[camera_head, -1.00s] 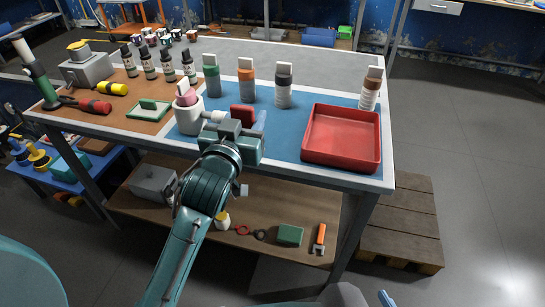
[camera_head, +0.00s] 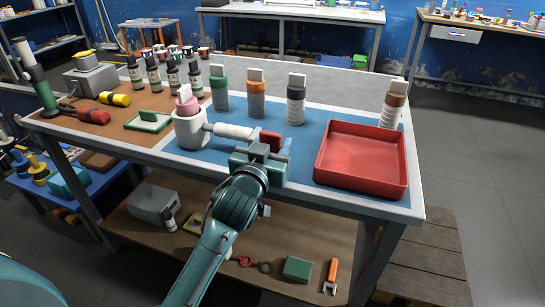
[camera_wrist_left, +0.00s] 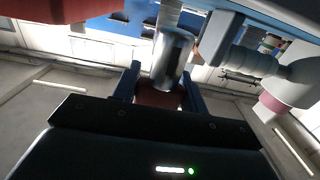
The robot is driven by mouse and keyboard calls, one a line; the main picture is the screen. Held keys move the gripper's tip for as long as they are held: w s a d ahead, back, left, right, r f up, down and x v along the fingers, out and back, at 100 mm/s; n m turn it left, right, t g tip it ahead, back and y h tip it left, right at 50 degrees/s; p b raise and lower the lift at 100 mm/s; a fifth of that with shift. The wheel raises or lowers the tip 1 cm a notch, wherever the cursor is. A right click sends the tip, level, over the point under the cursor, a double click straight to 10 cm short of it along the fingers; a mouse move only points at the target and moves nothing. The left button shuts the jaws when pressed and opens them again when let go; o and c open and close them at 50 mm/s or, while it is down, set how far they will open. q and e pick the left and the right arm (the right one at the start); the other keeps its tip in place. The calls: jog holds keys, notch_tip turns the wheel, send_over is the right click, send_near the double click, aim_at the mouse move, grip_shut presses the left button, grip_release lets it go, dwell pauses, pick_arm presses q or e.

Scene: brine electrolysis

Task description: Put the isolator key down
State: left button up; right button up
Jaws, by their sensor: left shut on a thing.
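My left gripper (camera_head: 270,143) is over the front part of the blue mat (camera_head: 326,118), between the white cup and the red tray. It is shut on a red piece (camera_head: 270,139), which I take to be the isolator key. In the left wrist view, the red piece (camera_wrist_left: 158,98) sits between the blue fingers, with a grey metallic cylinder (camera_wrist_left: 172,62) beyond it. I cannot tell whether the key touches the mat; the gripper hides its lower part. My right gripper is out of view.
The red tray (camera_head: 362,187) stands close on the right. The white cup (camera_head: 190,132) with a pink top and a ribbed side piece (camera_head: 232,131) is close on the left. Several capped bottles stand behind, including an orange-banded one (camera_head: 256,98). Some mat between them is clear.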

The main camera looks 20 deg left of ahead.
pick_arm(q)
jog(key=shift+f, duration=1.1)
jog(key=shift+f, duration=0.1)
jog(key=o, duration=0.6)
jog(key=shift+f, duration=0.15)
jog(key=o, duration=0.5)
